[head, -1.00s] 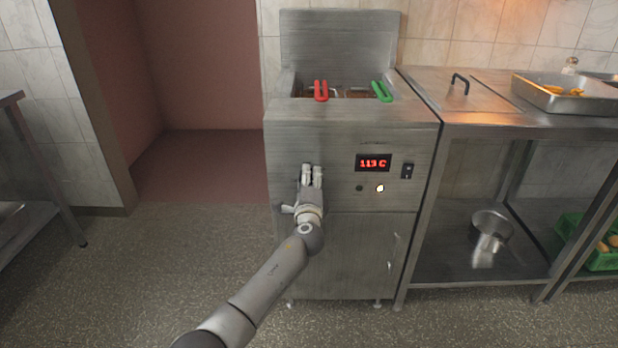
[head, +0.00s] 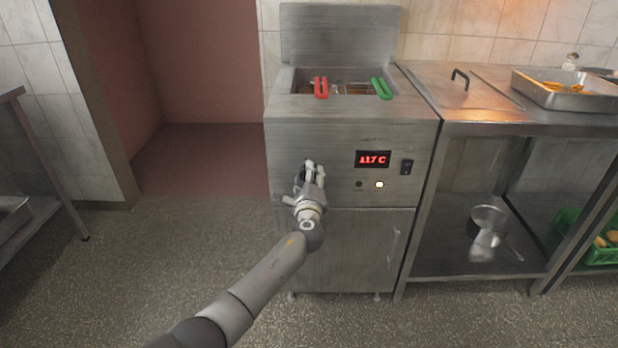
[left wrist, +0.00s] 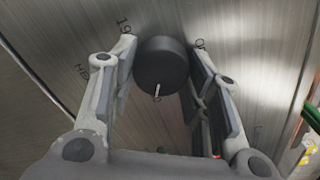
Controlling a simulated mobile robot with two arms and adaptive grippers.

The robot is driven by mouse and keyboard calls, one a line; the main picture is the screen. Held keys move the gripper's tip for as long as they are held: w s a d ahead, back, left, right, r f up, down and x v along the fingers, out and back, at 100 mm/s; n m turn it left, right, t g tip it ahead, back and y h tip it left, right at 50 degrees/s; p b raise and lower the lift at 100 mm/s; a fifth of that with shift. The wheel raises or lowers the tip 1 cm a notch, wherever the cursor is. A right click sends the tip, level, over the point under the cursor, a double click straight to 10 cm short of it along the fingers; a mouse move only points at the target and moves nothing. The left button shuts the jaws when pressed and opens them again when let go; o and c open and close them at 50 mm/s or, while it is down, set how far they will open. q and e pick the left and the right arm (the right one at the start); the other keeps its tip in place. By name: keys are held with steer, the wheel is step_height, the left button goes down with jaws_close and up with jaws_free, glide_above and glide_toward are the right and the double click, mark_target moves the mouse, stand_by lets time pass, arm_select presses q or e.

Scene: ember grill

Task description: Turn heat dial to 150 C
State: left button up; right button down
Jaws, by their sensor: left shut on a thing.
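The heat dial (left wrist: 161,66) is a dark round knob with a white pointer mark, on the fryer's steel front panel. In the left wrist view my left gripper (left wrist: 164,75) has a finger on each side of it and is shut on it. Printed numbers around the dial are partly covered by the fingers. In the head view my left gripper (head: 314,168) is at the panel's left part and hides most of the dial. The red display (head: 373,159) appears to read 117 C. My right gripper is not in view.
A black switch (head: 406,167) and a lit lamp (head: 379,184) are beside and below the display. Red (head: 321,88) and green (head: 382,88) basket handles stick out above. A steel counter (head: 470,120) adjoins on the right. The floor at left is clear.

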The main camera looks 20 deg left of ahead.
arm_select(q)
steer(key=shift+f, duration=0.1)
steer(key=o, duration=1)
steer(key=v, duration=1.2)
steer(key=shift+s, duration=0.1)
